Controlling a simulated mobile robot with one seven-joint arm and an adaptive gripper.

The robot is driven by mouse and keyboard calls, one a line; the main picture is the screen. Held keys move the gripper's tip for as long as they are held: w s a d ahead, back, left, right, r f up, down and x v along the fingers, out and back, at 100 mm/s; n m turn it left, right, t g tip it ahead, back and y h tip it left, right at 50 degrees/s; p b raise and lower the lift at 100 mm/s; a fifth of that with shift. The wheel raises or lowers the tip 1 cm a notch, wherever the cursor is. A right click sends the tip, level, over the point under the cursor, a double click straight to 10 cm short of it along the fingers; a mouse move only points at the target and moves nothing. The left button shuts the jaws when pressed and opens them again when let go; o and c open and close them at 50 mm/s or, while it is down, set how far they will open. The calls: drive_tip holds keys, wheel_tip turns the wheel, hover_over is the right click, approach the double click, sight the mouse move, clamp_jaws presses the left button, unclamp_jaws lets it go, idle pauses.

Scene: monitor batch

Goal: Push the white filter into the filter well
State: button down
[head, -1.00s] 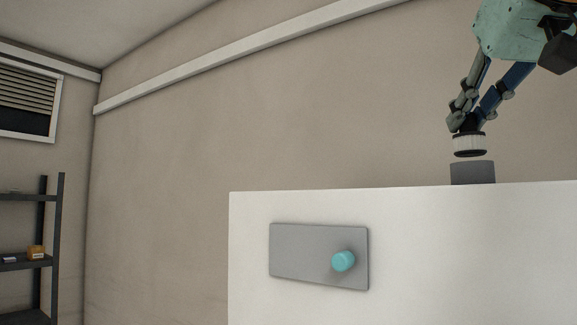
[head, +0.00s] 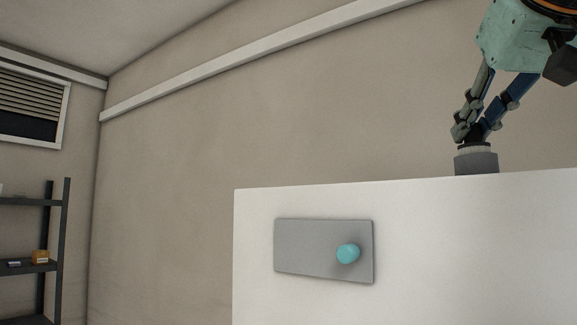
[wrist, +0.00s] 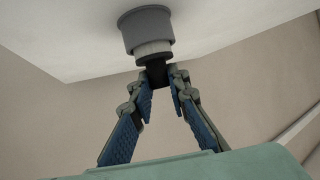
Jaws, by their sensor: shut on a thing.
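The white filter (head: 474,149) shows as a thin pale band at the top of the grey filter well (head: 476,164). Most of it is hidden inside the well. In the wrist view the white filter (wrist: 154,48) sits lined up in the mouth of the grey well (wrist: 146,27), with a short white part still showing. My gripper (head: 470,137) is shut on the filter's dark end piece, directly above the well. The wrist view shows both fingertips (wrist: 158,76) around this black piece. How deep the filter sits is hidden.
The well stands on the top edge of a white cabinet (head: 410,225). A grey plate (head: 308,250) with a turquoise knob (head: 347,254) is on the cabinet's front. A dark shelf (head: 45,265) stands at far left. The space left of my arm is clear.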

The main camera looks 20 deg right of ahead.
drive_tip(key=shift+f+b, duration=0.65)
drive_tip(key=shift+f, duration=0.15)
idle(0.6)
drive_tip(key=c, duration=1.8)
unclamp_jaws()
drive_tip(key=shift+o, duration=0.2)
drive_tip(key=shift+s+a+r, duration=0.1)
drive_tip(key=shift+s, duration=0.05)
